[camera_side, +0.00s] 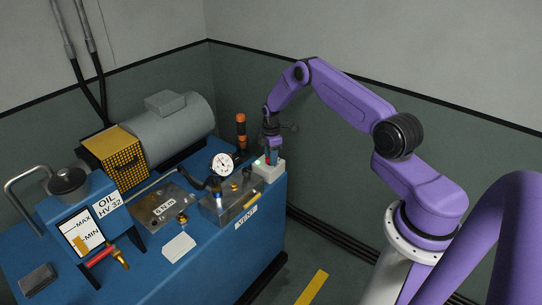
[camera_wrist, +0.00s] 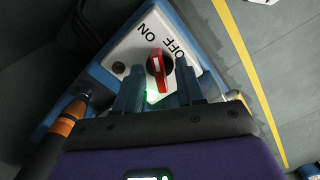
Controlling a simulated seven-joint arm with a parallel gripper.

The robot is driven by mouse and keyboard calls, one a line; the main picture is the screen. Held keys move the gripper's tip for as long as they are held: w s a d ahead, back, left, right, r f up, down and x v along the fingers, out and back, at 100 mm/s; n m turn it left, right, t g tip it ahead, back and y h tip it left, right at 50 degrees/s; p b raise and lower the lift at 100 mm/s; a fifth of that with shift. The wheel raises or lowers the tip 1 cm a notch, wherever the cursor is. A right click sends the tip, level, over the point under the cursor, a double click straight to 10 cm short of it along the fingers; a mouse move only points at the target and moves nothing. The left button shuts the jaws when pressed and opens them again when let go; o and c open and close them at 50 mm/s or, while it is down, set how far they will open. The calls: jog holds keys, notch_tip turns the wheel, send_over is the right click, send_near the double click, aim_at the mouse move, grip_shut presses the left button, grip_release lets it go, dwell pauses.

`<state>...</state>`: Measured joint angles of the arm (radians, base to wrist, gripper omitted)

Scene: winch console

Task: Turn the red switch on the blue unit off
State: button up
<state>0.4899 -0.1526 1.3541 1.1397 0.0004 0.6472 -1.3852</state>
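The red switch (camera_wrist: 157,75) is a rotary knob on a white box at the corner of the blue unit (camera_side: 205,255). The box (camera_side: 268,171) carries ON and OFF lettering in the wrist view. The white mark on the knob points towards ON. A green light (camera_wrist: 153,97) is lit beside the knob. My gripper (camera_wrist: 160,73) is open, with one finger on each side of the knob; whether either finger touches it I cannot tell. In the side view my gripper (camera_side: 271,154) is right over the box and hides most of the knob.
An orange-and-black handle (camera_side: 241,130) stands upright close behind the box; it also shows at the left in the wrist view (camera_wrist: 65,120). A dial gauge (camera_side: 222,164) and metal block (camera_side: 230,203) sit beside the box. Free floor lies right of the unit.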

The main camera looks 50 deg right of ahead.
grip_shut()
jog(key=shift+m, duration=0.3)
jog(key=m, duration=0.5)
jog(key=shift+m, duration=0.3)
jog(key=m, duration=0.5)
jog(key=shift+m, duration=0.3)
